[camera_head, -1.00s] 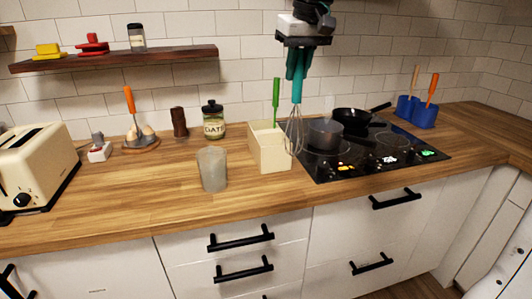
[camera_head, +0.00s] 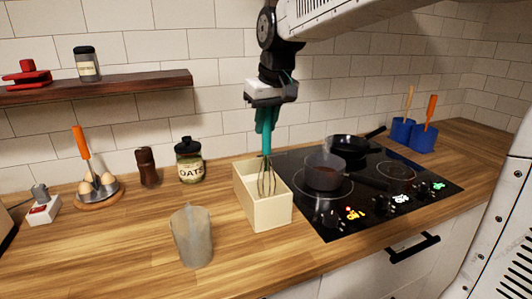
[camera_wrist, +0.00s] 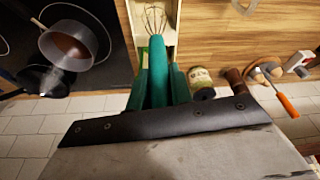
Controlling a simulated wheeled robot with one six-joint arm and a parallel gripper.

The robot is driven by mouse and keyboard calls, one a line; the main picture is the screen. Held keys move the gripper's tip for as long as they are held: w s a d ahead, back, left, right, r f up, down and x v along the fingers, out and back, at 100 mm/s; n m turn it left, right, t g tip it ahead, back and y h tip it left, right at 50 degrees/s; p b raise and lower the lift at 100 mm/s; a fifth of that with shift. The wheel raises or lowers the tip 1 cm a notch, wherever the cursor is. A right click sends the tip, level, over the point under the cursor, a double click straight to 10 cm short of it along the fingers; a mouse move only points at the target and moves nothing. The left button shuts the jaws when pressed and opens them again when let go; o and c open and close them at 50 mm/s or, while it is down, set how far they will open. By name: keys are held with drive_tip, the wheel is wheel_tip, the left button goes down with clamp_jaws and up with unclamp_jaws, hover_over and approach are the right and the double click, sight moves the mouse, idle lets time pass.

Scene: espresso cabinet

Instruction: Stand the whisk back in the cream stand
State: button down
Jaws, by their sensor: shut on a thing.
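My gripper (camera_head: 264,125) has teal fingers and is shut on the whisk (camera_head: 267,181), which hangs upright with its wire loops down. The cream stand (camera_head: 270,212) is an open-topped box on the counter, left of the hob. In the head view the wire loops overlap the stand's opening; I cannot tell whether they are above the rim or inside. The wrist view shows the whisk's wires (camera_wrist: 155,19) against the cream stand (camera_wrist: 168,38), beyond my gripper's teal fingers (camera_wrist: 158,62).
The black hob (camera_head: 345,222) with a saucepan (camera_head: 323,175) and a frying pan (camera_head: 349,147) is right of the stand. A grey cup (camera_head: 192,238) stands at its front left. An oats jar (camera_head: 190,163) and a brown mill (camera_head: 147,167) stand behind left.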

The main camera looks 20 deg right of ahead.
sight(266, 140)
drive_tip(key=shift+f, duration=2.45)
drive_tip(key=c, duration=1.3)
unclamp_jaws()
drive_tip(key=shift+o, duration=0.2)
drive_tip(key=a+v, duration=0.1)
drive_tip(key=v, duration=1.1)
drive_tip(key=s+d+f, duration=0.1)
drive_tip(key=s+f, duration=0.4)
drive_tip(key=s, duration=0.4)
drive_tip(key=s+d+f+m+g, duration=0.1)
drive_tip(key=s+f, duration=0.5)
drive_tip(key=s, duration=0.3)
drive_tip(key=s+d+f+m+g, duration=0.1)
drive_tip(key=s+f, duration=0.4)
drive_tip(key=s, duration=0.4)
drive_tip(key=shift+d+f+h, duration=0.2)
drive_tip(key=shift+d+h, duration=0.1)
drive_tip(key=shift+d, duration=0.05)
